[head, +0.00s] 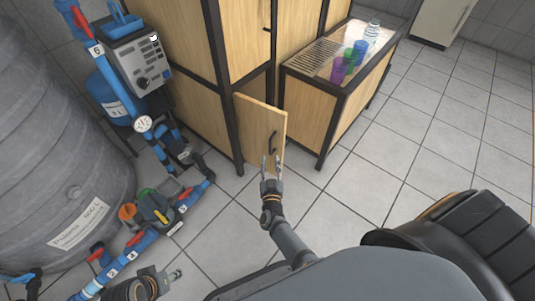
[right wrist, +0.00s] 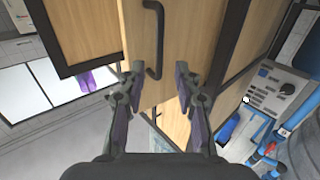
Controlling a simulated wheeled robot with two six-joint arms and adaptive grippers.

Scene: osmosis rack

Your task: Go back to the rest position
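The open wooden cabinet door (head: 252,124) stands swung out from the tall cabinet. Its dark handle (head: 273,142) is on the door's face. My right gripper (head: 271,165) is at the lower part of the door, just below the handle in the head view. In the right wrist view, the two fingers of my right gripper (right wrist: 155,88) are spread apart, with the door between and beyond them. I cannot tell whether the fingers touch the door.
A low cabinet (head: 310,96) with coloured cups (head: 338,71) on top stands to the right of the door. Blue pipes (head: 128,252), a pump unit (head: 140,60) and a large grey tank (head: 55,150) crowd the left. The tiled floor (head: 400,150) is clear at right.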

